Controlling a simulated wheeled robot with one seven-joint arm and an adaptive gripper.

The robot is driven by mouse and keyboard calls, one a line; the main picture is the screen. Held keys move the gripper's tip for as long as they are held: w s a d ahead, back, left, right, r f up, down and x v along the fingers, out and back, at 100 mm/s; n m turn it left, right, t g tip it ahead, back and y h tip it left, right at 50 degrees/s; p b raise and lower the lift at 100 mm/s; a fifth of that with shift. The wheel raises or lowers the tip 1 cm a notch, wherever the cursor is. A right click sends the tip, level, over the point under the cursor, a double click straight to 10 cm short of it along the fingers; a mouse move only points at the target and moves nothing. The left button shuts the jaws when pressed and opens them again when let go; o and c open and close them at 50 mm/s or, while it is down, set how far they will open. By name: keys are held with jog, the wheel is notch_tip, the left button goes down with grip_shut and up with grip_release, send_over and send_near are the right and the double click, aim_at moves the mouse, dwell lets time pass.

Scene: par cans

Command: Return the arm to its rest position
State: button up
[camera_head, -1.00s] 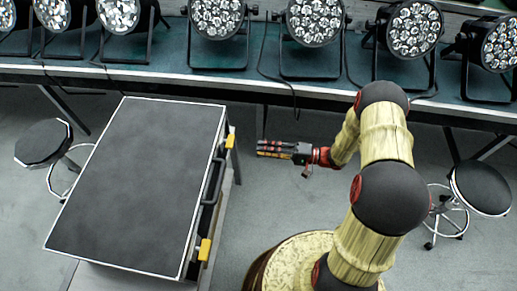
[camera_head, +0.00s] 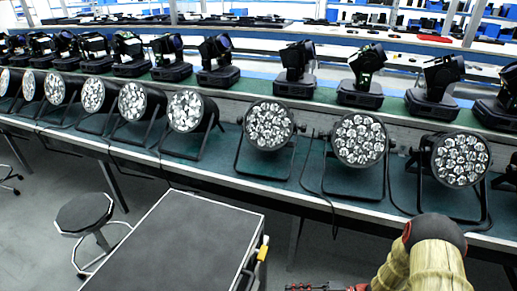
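My arm (camera_head: 432,262) shows at the bottom right, a yellowish segment with a dark, red-marked joint. Only the top edge of my gripper (camera_head: 312,287) shows at the bottom edge of the picture, just right of the black case. Its fingers are mostly cut off, so whether it is open or shut does not show. No held object is visible. Several par cans (camera_head: 269,126) stand in a row on the green-topped bench, behind and above the gripper and apart from it.
A black flat-topped case (camera_head: 185,245) with a yellow latch stands at the bottom centre, left of my gripper. A black stool (camera_head: 84,213) is left of it. The long bench (camera_head: 225,163) spans the view. Moving-head lights (camera_head: 295,70) line its back. Grey floor shows between case and arm.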

jog(key=s+d+r+n+g+h+p, duration=0.1)
jog(key=s+d+r+g+h, duration=0.1)
jog(key=s+d+r+h, duration=0.45)
jog(key=s+d+r+n+g+h, duration=0.1)
jog(key=s+r+n+g+h, duration=0.2)
jog(key=r, duration=0.6)
jog(key=s+r+n+t+h, duration=0.1)
jog(key=r+t+h, duration=0.1)
jog(key=r, duration=0.6)
jog(key=s+r+n+t+h+p, duration=0.1)
jog(key=r+t+h, duration=0.1)
jog(key=r, duration=0.6)
jog(key=s+r+n+t+h, duration=0.1)
jog(key=s+r+t+h, duration=0.1)
jog(key=r+t, duration=0.2)
notch_tip(320, 180, up, 4)
jog(key=shift+a+f+n+t+p, duration=0.1)
jog(key=shift+a+n+t+p, duration=0.2)
jog(key=shift+a, duration=0.05)
